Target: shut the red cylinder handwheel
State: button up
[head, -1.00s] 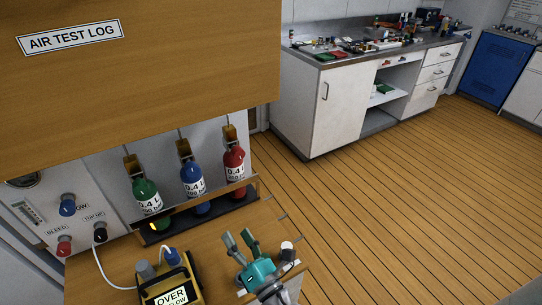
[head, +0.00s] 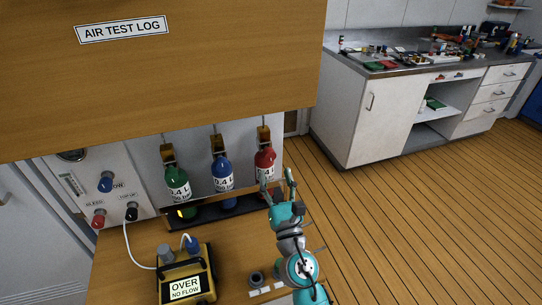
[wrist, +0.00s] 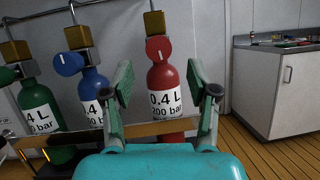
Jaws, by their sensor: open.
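The red cylinder (head: 265,160) stands at the right end of a row of three in the rack. In the wrist view, its red handwheel (wrist: 159,50) faces me with a white mark, just below a brass block. My gripper (head: 278,178) is open and empty in front of the red cylinder. In the wrist view its two fingers stand on either side of the red cylinder (wrist: 167,80), apart from it, with the handwheel above and beyond the tips. In the head view the fingers hide part of the red cylinder.
The blue cylinder (head: 222,173) and green cylinder (head: 178,184) stand to the left. The wooden rack rail (wrist: 150,128) crosses in front. A yellow meter (head: 187,275) reading "OVER NO FLOW" sits on the bench. A wooden cabinet (head: 160,80) overhangs the row.

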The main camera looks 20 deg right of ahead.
aim_at(270, 158)
jog(key=shift+x, duration=3.35)
jog(key=shift+a, duration=0.1)
jog(key=shift+c, duration=0.3)
grip_shut()
